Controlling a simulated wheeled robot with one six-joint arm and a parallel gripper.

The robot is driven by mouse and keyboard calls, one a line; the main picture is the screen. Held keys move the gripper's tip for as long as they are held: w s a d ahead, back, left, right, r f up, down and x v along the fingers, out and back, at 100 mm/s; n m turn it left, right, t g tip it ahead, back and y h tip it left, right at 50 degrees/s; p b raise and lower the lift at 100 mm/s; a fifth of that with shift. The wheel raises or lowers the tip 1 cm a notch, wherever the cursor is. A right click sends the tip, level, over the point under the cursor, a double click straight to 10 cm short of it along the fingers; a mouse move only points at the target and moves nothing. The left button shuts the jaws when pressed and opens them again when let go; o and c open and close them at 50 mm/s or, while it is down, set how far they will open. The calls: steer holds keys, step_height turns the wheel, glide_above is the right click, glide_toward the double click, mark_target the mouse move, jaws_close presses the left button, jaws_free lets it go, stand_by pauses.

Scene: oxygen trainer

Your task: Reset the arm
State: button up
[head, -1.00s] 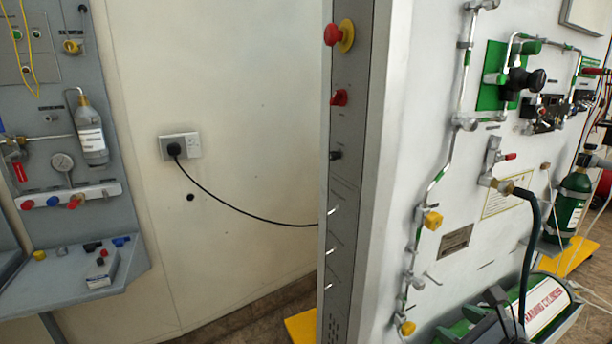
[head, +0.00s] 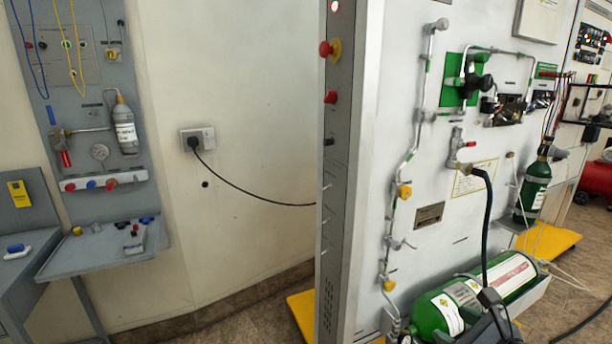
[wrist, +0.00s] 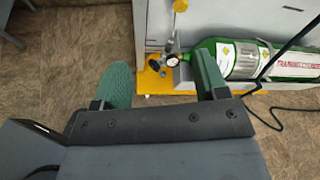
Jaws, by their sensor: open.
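My gripper (wrist: 163,76) shows in the wrist view with its two green fingers spread apart and nothing between them. In the head view the same cylinder (head: 436,312) lies at the foot of the panel.
A grey bench (head: 100,252) stands at the left, below another panel. A black cable runs from a wall socket (head: 197,140) to the trainer cabinet. A dark hose (head: 488,220) hangs down the panel. Brown floor (wrist: 80,60) is open below my gripper.

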steer(key=s+a+r+n+g+p, duration=0.3)
steer(key=a+r+n+g+p, duration=0.45)
steer(key=a+n+p, duration=0.55)
step_height(320, 180, up, 9)
steer(key=s+n+g+h+p, duration=0.1)
steer(key=n+h+p, duration=0.3)
steer(key=n, duration=1.1)
steer(key=p, duration=0.3)
steer(key=shift+d+n, duration=0.3)
